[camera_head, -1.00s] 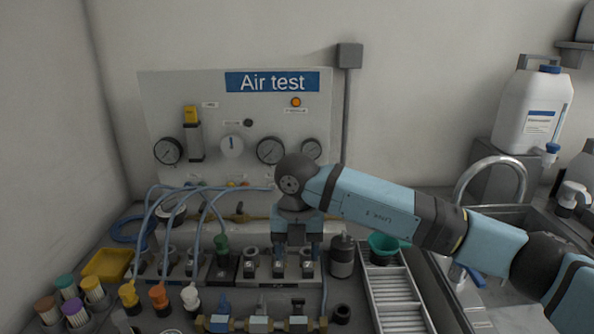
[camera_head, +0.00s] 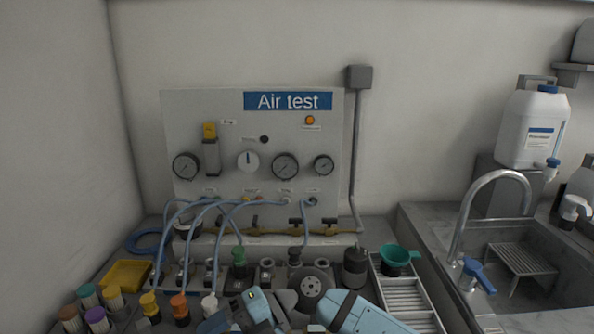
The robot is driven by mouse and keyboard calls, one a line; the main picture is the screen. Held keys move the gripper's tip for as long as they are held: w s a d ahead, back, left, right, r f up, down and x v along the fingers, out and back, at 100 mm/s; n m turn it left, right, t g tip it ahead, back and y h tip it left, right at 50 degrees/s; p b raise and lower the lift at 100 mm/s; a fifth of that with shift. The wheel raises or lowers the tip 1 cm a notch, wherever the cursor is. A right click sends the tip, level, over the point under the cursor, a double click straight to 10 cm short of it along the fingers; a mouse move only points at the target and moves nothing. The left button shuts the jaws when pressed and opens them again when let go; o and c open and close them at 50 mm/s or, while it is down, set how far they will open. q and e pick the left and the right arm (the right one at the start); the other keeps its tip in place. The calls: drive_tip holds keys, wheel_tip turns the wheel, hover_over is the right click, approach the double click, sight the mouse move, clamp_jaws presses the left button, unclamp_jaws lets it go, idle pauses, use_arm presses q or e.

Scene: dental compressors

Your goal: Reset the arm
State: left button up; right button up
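My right arm (camera_head: 366,314) shows only at the bottom edge, low in front of the bench. Its dark round wrist joint (camera_head: 310,286) overlaps the row of ports, and a light blue wrist part (camera_head: 246,309) lies left of it. The fingertips are not clearly visible, so I cannot tell whether the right gripper is open or shut. My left arm and gripper are out of view. The air test panel (camera_head: 225,110) stands at the back, apart from the arm. A blue hose (camera_head: 305,226) runs from its right port down towards the port row, its lower end close behind the wrist.
Several hoses (camera_head: 192,228) loop at the left. A yellow tray (camera_head: 126,274) and colour-capped containers (camera_head: 97,318) stand front left. A dark cylinder (camera_head: 355,267), a green funnel (camera_head: 399,255) and a slatted rack (camera_head: 412,298) are right of the arm. The sink (camera_head: 440,245) has a tall tap (camera_head: 466,215).

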drive_tip(key=w+d+f+m+t, duration=0.1)
drive_tip(key=d+f+m+t, duration=0.2)
drive_tip(key=d+m+t, duration=0.75)
drive_tip(key=w+d+f+m+t, duration=0.2)
drive_tip(key=d+f+m+t, duration=0.25)
drive_tip(key=m+t, duration=1.05)
drive_tip(key=s+d+f+m+g+h, duration=0.9)
drive_tip(key=s+d+f, duration=0.6)
drive_tip(key=f, duration=0.4)
use_arm(q)
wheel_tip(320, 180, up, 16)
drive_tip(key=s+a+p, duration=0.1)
drive_tip(key=p, duration=2)
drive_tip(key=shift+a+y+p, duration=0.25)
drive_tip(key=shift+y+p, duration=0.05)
drive_tip(key=shift+p, duration=0.1)
use_arm(e)
wheel_tip(320, 180, up, 16)
drive_tip(key=d+t+h, duration=0.1)
drive_tip(key=shift+s+d, duration=0.25)
drive_tip(key=shift+s, duration=0.2)
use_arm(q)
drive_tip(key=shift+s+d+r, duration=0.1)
use_arm(e)
drive_tip(key=shift+r, duration=0.1)
